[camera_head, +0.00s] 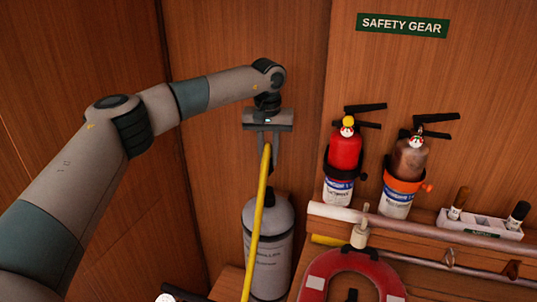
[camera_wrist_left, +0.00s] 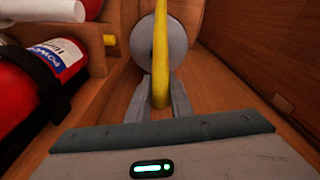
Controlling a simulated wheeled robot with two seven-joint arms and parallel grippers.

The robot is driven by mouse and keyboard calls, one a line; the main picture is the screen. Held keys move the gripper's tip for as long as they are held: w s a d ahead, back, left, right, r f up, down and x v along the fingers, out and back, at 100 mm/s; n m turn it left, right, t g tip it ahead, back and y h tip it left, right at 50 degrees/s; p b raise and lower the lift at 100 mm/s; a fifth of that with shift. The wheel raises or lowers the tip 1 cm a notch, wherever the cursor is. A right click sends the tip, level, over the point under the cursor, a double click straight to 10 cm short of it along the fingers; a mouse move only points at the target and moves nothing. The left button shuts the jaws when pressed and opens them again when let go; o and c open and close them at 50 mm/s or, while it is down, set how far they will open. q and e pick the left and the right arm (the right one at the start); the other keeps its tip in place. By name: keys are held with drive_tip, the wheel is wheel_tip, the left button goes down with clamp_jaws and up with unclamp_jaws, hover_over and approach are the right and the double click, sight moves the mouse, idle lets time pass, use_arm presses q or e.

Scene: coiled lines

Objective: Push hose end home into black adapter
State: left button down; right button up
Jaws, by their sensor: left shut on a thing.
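The yellow hose (camera_head: 257,225) runs up from the bottom edge to my left gripper (camera_head: 264,160) in the head view. My left gripper is shut on the hose near its upper end, with the fingers pointing down. In the wrist view the hose (camera_wrist_left: 160,50) passes between the two fingers of the left gripper (camera_wrist_left: 160,92) and runs up past the top edge. I cannot make out the black adapter in either view; a small dark patch at the fingertips is too small to tell. My right gripper is not in view.
A grey cylinder (camera_head: 280,255) stands just below and behind my left gripper. A red extinguisher (camera_head: 345,155) and a brown one (camera_head: 408,160) hang to the right. Below them are a rail (camera_head: 400,227), a white holder (camera_head: 480,226) and a red ring (camera_head: 355,262). Wooden walls close the back.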

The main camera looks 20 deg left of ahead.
sight(268, 168)
use_arm(q)
wheel_tip(268, 168, down, 2)
drive_tip(key=shift+f+b, duration=0.25)
drive_tip(key=shift+b, duration=0.35)
drive_tip(key=shift+f+b, duration=0.3)
drive_tip(key=shift+f, duration=0.5)
drive_tip(key=shift+s, duration=0.15)
idle(0.4)
drive_tip(key=shift+f+b, duration=0.55)
drive_tip(key=shift+f, duration=0.65)
idle(0.3)
drive_tip(key=c, duration=1.2)
unclamp_jaws()
drive_tip(key=shift+r, duration=0.1)
drive_tip(key=shift+r+p, duration=1.4)
drive_tip(key=shift+r, duration=1.05)
